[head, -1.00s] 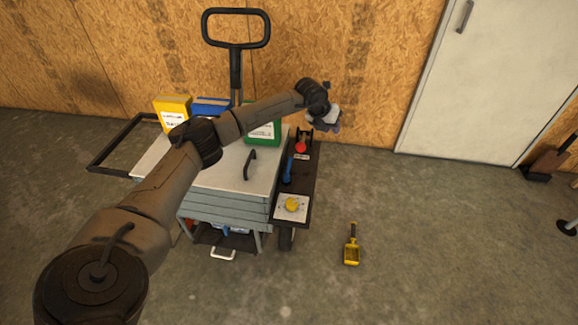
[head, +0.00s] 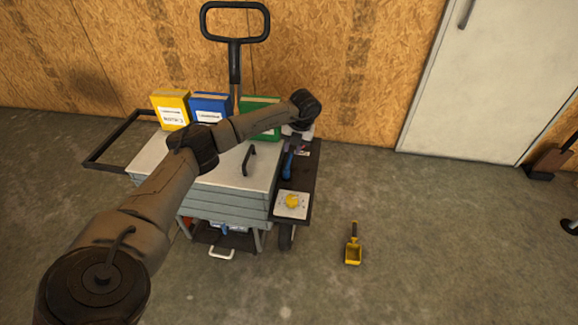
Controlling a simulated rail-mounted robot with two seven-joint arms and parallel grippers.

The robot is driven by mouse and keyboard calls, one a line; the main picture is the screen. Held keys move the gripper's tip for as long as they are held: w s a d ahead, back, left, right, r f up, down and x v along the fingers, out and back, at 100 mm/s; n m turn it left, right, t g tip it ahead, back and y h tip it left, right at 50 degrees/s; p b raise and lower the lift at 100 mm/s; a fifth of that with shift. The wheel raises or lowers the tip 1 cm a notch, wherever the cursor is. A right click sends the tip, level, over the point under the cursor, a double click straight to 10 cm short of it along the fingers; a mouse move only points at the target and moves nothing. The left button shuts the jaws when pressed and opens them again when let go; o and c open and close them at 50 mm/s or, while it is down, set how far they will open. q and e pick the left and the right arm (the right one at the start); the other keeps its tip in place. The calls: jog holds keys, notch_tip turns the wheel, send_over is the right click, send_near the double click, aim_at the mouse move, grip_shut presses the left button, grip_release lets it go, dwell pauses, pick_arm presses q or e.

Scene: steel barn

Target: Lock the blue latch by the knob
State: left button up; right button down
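The blue latch (head: 287,165) is on the narrow dark side shelf (head: 304,172) at the right of the cart. Its lower part shows as a blue bar, and its upper end is hidden close to my gripper. My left arm reaches across the cart from the left. My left gripper (head: 299,146) points down over the far part of the shelf, just above the blue latch. Its fingers are small and mostly hidden by the wrist, so I cannot tell whether they touch anything. My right gripper is not in view.
A yellow knob on a white plate (head: 280,211) sits at the shelf's near end. Yellow (head: 171,110), blue (head: 209,107) and green (head: 262,116) boxes stand on the cart top (head: 222,178).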

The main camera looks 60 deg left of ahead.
aim_at(288, 164)
pick_arm(q)
jog(key=f, duration=0.2)
jog(key=f+b, duration=0.1)
jog(key=s+f+b, duration=0.1)
jog(key=f, duration=0.1)
jog(key=shift+a+f, duration=0.35)
jog(key=shift+s+a+f+b, duration=0.1)
jog(key=shift+f+b, duration=0.45)
jog(key=shift+f, duration=0.25)
jog(key=shift+c, duration=0.4)
grip_shut()
